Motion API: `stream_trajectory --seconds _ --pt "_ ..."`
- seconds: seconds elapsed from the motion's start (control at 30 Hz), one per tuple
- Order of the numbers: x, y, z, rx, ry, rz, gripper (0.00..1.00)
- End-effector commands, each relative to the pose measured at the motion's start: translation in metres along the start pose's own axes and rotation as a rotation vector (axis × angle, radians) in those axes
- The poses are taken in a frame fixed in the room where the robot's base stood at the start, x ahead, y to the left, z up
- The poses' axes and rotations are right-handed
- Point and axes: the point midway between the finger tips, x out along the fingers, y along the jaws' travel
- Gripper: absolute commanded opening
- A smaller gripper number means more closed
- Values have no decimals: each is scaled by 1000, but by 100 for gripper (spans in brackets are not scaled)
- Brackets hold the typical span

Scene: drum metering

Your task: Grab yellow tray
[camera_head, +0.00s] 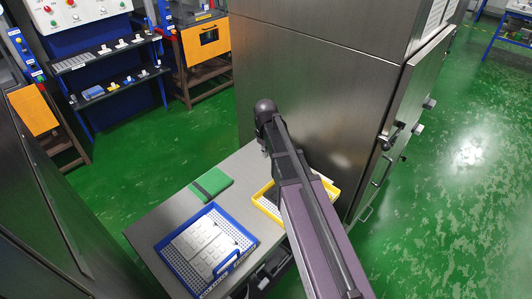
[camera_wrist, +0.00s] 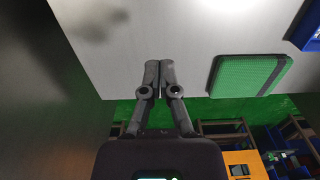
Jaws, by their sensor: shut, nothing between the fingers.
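The yellow tray (camera_head: 266,203) lies on the grey table (camera_head: 160,222), close to the metal cabinet. It has a yellow rim and a light perforated inside, and my arm hides its right part in the head view. It does not show in the wrist view. My gripper (camera_wrist: 160,64) is shut and empty, with its two fingertips together over the bare tabletop in the wrist view.
A blue tray (camera_head: 242,236) with pale pieces stands on the table left of the yellow one. A green book-like block (camera_head: 211,184) lies behind it and also shows in the wrist view (camera_wrist: 246,74). A tall metal cabinet (camera_head: 310,90) stands directly behind the table.

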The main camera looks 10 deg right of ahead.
Motion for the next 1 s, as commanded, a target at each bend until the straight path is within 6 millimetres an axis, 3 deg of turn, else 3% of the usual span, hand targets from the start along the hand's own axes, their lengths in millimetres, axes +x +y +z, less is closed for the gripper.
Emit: stream_trajectory --seconds 0.3,0.37,0.57,0.77,1.0 --pt "0 0 0 1 0 0 0" --pt "0 0 0 1 0 0 14" --pt "0 -7 14 42 0 0 14" --pt "0 -31 55 188 0 0 14" --pt "0 -69 118 438 0 0 14"
